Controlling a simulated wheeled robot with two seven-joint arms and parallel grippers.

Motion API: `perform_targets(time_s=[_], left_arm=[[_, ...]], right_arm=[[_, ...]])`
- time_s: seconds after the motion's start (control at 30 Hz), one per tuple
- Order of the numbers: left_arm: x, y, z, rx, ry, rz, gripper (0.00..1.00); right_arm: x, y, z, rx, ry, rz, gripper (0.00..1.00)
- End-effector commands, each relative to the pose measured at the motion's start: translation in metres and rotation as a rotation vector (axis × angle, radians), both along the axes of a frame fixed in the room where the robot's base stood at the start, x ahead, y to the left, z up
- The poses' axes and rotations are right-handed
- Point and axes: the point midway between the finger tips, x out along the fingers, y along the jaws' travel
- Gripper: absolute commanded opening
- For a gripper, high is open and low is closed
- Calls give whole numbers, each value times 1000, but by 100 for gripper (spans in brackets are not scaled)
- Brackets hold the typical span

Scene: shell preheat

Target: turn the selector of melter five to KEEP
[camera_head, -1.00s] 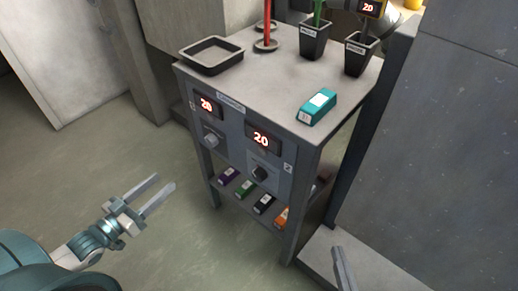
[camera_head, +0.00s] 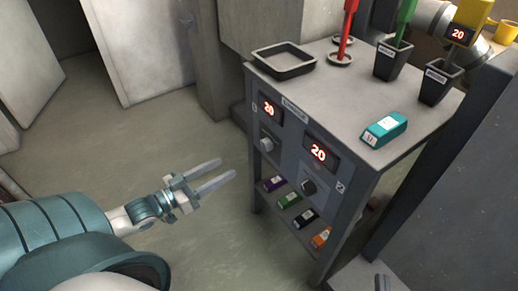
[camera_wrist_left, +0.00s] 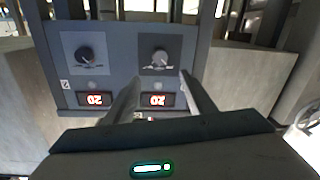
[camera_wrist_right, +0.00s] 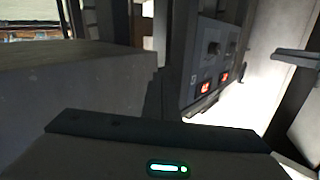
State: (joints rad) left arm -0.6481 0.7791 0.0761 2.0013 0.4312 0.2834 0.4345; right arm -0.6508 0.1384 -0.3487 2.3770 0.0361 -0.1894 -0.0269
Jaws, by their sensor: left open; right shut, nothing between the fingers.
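A dark grey control panel carries two selectors, each with a lit red display reading 20. The grey selector (camera_head: 266,143) is on the left and the black selector (camera_head: 308,187) on the right. In the left wrist view the panel is upside down, with the black selector (camera_wrist_left: 85,55) left and the grey selector (camera_wrist_left: 160,57) right.
A black tray (camera_head: 284,70), a teal box (camera_head: 384,129), red and green tools and dark cups (camera_head: 436,84) stand on the top. Small coloured boxes (camera_head: 289,200) lie on the lower shelf. A grey block (camera_head: 440,180) stands right. The floor left is clear.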

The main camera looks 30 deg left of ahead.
Motion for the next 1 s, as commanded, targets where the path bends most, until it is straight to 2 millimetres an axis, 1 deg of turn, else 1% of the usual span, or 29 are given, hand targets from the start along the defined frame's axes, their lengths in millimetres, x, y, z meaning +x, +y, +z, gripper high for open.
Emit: perform_targets(time_s=[0.1,0.47,0.8,1.0], left_arm=[[16,-5,0,0,-4,1,50],[61,-20,0,0,-3,0,50],[104,-35,0,0,-3,1,50],[125,-42,0,-1,-2,0,50]], right_arm=[[-1,2,7,14,-43,0,0],[-6,6,33,60,-180,-2,0],[-15,8,58,106,-312,-5,0],[-21,8,70,131,-380,-7,0]])
